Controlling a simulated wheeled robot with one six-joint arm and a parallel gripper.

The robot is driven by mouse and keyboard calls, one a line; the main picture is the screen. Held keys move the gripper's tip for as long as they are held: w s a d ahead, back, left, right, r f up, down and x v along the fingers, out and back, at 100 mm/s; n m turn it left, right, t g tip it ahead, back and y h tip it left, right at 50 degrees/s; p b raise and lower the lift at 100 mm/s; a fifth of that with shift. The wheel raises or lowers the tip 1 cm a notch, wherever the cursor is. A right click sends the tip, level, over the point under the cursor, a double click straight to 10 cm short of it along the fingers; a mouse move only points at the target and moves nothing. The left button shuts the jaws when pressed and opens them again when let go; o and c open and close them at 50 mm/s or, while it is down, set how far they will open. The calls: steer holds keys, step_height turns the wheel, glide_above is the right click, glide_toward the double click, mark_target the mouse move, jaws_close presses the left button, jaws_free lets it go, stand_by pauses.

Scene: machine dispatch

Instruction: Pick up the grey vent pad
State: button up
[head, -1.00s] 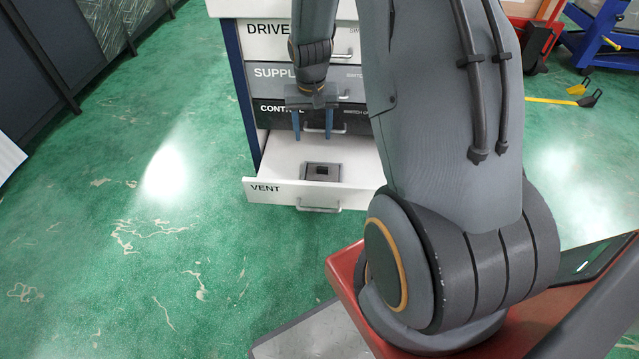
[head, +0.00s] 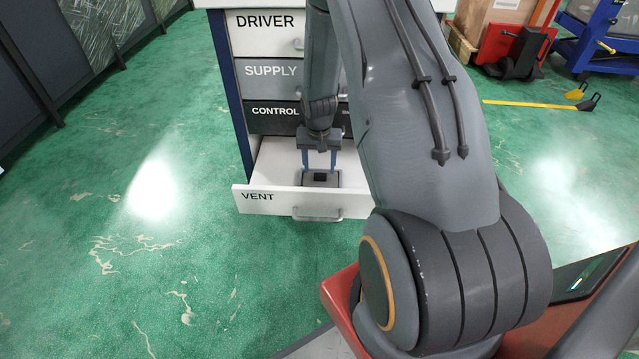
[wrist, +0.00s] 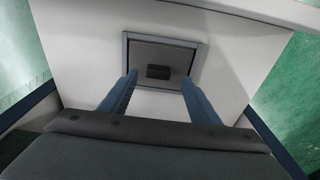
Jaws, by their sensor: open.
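The grey vent pad (head: 320,178) lies flat in the open bottom drawer labelled VENT (head: 268,187). It is a small square plate with a lighter frame and a dark block in its middle. In the wrist view the pad (wrist: 178,58) shows beyond the fingertips, near the top middle. My gripper (head: 320,168) is open and empty, pointing down over the drawer. Its two blue fingers (wrist: 158,82) are apart, and the pad's dark block sits between their lines. The fingertips appear close to the pad's near side; whether they touch it I cannot tell.
The drawer's white front with its handle (head: 318,214) stands out from the cabinet. The closed drawers labelled DRIVER (head: 265,32), SUPPLY (head: 272,75) and CONTROL (head: 272,118) are above. Green floor (head: 130,260) is clear at left. A red cart (head: 510,45) stands at the back right.

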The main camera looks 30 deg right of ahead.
mark_target(320, 174)
steer(key=f, duration=0.1)
steer(key=f+b, duration=0.1)
steer(key=f, duration=0.1)
steer(key=shift+w+d+f, duration=0.2)
steer(key=shift+d+f, duration=0.1)
steer(key=shift+f, duration=0.05)
steer(key=c, duration=1.1)
steer(key=shift+r, duration=0.1)
steer(key=shift+c, duration=0.2)
steer(key=shift+r, duration=0.1)
